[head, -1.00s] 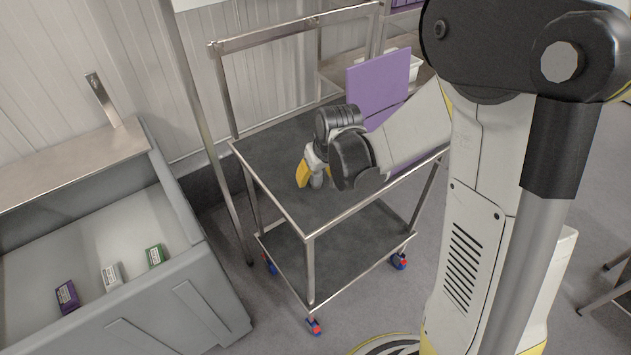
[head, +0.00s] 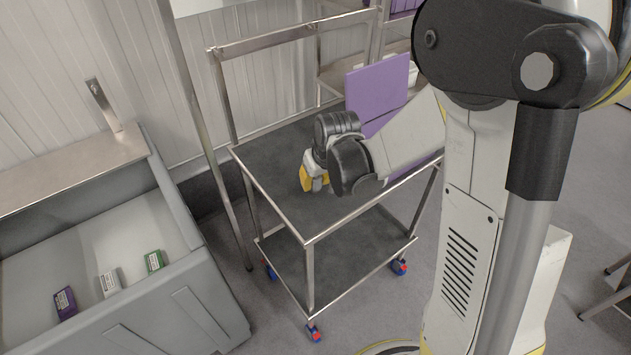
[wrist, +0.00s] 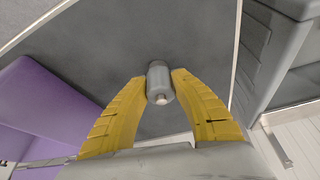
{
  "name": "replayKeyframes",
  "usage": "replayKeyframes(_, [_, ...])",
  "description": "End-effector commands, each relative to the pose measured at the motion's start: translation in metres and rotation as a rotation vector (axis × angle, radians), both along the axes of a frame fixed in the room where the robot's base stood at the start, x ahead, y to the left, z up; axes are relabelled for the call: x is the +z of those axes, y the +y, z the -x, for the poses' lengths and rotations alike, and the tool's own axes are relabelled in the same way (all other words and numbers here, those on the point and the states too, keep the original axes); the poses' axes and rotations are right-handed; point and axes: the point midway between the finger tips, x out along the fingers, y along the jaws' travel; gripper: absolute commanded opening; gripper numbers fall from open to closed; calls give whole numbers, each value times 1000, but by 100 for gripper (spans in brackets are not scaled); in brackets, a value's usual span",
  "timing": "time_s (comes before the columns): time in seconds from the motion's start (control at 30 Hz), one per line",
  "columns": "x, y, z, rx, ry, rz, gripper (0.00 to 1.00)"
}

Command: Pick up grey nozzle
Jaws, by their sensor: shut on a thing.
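The grey nozzle (wrist: 160,84) shows in the wrist view between the tips of my gripper's two yellow fingers. It is a short grey cylinder with a small pale tip. My gripper (wrist: 160,85) is shut on it, one finger on each side. In the head view my gripper (head: 314,180) is over the dark top of the steel cart (head: 262,186), near its middle. The nozzle cannot be made out in the head view. I cannot tell how far it is above the cart top.
Purple panels (head: 378,84) stand and lie at the cart's back right. A grey bin (head: 190,290) with a purple box (head: 64,303), a white box (head: 110,283) and a green box (head: 154,261) is at the left. The front of the cart top is clear.

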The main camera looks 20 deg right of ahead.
Motion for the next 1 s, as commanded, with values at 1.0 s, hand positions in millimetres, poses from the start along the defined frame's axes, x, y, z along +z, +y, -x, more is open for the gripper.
replayKeyframes(1.0, [107,-100,60,-1,0,0,0])
